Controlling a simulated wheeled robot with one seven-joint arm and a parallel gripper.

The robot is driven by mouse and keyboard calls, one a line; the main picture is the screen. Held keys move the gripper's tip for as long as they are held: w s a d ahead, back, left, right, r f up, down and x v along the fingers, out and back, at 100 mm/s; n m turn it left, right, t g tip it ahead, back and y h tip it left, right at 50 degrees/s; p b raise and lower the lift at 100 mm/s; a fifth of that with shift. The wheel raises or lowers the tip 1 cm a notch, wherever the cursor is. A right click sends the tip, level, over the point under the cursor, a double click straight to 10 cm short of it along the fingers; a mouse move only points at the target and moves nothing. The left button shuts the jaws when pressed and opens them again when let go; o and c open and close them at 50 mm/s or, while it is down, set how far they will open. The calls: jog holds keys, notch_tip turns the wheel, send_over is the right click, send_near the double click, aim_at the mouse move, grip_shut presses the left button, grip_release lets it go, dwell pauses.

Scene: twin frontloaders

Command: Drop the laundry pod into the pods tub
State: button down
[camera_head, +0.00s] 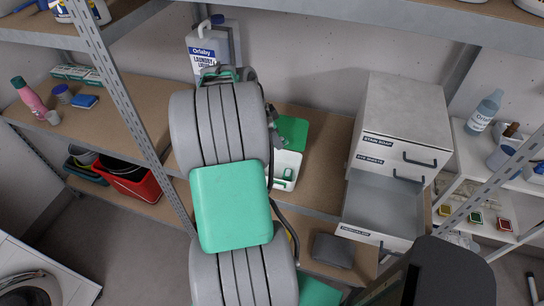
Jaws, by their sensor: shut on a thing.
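A white tub (291,158) stands on the brown middle shelf just right of my arm. Its green lid (293,131) is open at the back. Green shapes (288,175) show inside it; I cannot tell whether they are pods. My arm covers the tub's left side. Only a dark part of my gripper (275,122) shows at the arm's right edge, close to the tub's upper left. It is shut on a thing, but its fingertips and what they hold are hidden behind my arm. No single laundry pod can be made out.
A grey drawer cabinet (408,115) stands right of the tub, with a drawer (383,205) pulled out. A laundry jug (203,50) stands behind my arm. A metal post (125,95) rises at the left. Bare shelf (325,150) lies between tub and cabinet.

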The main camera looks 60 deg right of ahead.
notch_tip(320, 180, down, 3)
jog(key=shift+f+b, duration=0.2)
jog(key=shift+b, duration=0.4)
jog(key=c, duration=1)
grip_release()
jog(key=shift+r, duration=0.15)
jog(key=v, duration=0.7)
jog(key=shift+r+b, duration=0.25)
jog(key=shift+b, duration=0.2)
jog(key=shift+w+a, duration=0.1)
